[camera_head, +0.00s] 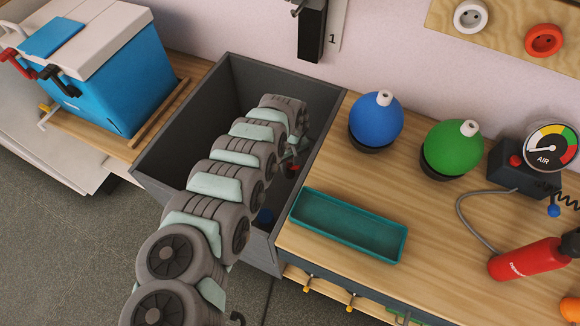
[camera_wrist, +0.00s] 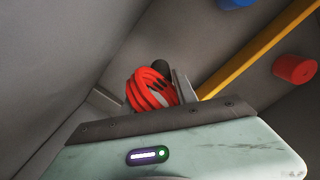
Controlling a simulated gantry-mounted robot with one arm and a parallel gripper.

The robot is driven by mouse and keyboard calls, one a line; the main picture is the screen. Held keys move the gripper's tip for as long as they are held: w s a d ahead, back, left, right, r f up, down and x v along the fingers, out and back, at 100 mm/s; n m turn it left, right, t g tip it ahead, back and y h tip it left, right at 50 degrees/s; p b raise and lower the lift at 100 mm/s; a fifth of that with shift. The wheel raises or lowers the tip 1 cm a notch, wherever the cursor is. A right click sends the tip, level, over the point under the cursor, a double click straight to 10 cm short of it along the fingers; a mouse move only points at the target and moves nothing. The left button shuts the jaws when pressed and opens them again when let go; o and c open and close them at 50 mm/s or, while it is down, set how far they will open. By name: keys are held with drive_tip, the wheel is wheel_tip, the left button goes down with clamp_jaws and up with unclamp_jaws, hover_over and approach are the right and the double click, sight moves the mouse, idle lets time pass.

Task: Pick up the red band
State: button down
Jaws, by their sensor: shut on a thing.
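The red band (camera_wrist: 145,92) shows in the wrist view as a bunched red coil. My gripper (camera_wrist: 150,88) is shut on it, with a grey finger on either side. A dark rounded thing (camera_wrist: 161,68) sits right behind the coil; I cannot tell what it is. In the head view my arm reaches down into a deep grey bin (camera_head: 325,150), and the gripper's tips are mostly hidden by the arm. A small red patch (camera_head: 293,168) shows inside the bin there; I cannot tell whether it is the band.
Grey bin walls stand close around my gripper. A red cylinder (camera_wrist: 294,69), a blue piece (camera_wrist: 235,3) and a yellow strip (camera_wrist: 255,52) are nearby. An empty teal tray (camera_head: 350,220) lies right of the bin, before blue (camera_head: 376,122) and green (camera_head: 454,148) balls.

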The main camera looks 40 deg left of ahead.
sight(290, 166)
wheel_tip(290, 166, up, 17)
drive_tip(key=p, duration=0.3)
drive_tip(key=shift+f+p, duration=0.15)
drive_tip(key=shift+p, duration=0.15)
idle(0.4)
